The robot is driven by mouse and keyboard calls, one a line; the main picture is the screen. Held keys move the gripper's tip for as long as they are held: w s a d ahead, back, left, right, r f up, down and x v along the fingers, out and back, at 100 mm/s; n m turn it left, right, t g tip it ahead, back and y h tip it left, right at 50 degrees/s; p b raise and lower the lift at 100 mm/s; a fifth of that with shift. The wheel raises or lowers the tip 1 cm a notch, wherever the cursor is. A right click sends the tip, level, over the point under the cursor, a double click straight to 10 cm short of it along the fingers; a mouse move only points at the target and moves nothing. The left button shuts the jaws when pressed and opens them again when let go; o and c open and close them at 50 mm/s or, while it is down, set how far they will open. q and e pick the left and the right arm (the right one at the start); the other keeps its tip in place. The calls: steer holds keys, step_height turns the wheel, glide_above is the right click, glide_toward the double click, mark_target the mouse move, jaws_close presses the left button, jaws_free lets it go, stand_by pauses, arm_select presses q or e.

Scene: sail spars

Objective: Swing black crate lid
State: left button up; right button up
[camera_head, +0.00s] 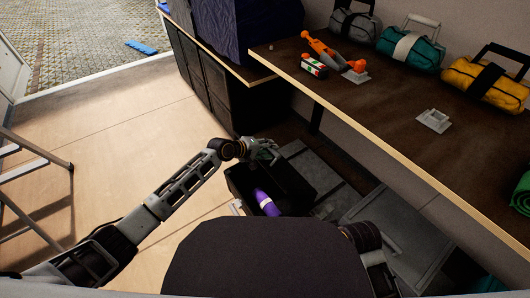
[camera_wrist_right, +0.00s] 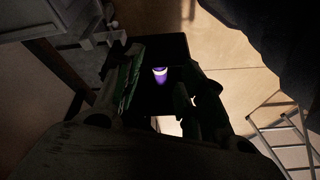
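The black crate (camera_head: 291,181) stands low under the bench and is open at the top. A purple roll with a pale band (camera_head: 265,202) lies inside; it also shows in the right wrist view (camera_wrist_right: 160,75). I cannot make out the lid apart from the crate. My left gripper (camera_head: 270,152) is at the crate's far edge, with its fingers small and dark; I cannot tell whether it touches. My right gripper (camera_wrist_right: 155,92) has its fingers spread apart above the crate, with nothing seen between them but the crate and roll below.
Grey crates (camera_head: 385,222) stand right of the black crate. The brown bench (camera_head: 395,115) overhangs them, holding teal (camera_head: 410,50) and yellow (camera_head: 488,83) bags and an orange tool (camera_head: 322,50). A ladder (camera_head: 35,165) stands at left. The wooden floor (camera_head: 120,130) between is clear.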

mark_target(259, 162)
arm_select(q)
steer(key=shift+w+d+f, duration=0.1)
steer(key=shift+d+f, duration=0.05)
steer(key=shift+f, duration=0.05)
steer(key=shift+w+d+f+b, duration=0.3)
steer(key=shift+d+b, duration=0.15)
steer(key=shift+b, duration=0.55)
jaws_close()
steer(key=shift+s+a+f+p, duration=0.35)
steer(key=shift+s+a+f, duration=0.2)
steer(key=shift+a, duration=0.2)
steer(key=shift+s+a+f, duration=0.5)
steer(key=shift+a+f, duration=0.2)
steer(key=shift+s+a+f, duration=0.45)
steer(key=shift+a+f, duration=0.25)
arm_select(e)
steer(key=shift+w+a+f+t+y, duration=0.15)
steer(key=shift+a+f, duration=0.05)
steer(key=shift+f, duration=0.35)
steer(key=shift+w+a+f+t+y, duration=0.1)
steer(key=shift+a+f, duration=0.15)
steer(key=shift+f, duration=0.3)
steer(key=shift+w+a+f+t+y, duration=0.15)
steer(key=shift+a+f, duration=0.05)
steer(key=shift+f, duration=0.35)
steer(key=shift+a, duration=0.1)
arm_select(q)
steer(key=shift+f, duration=0.1)
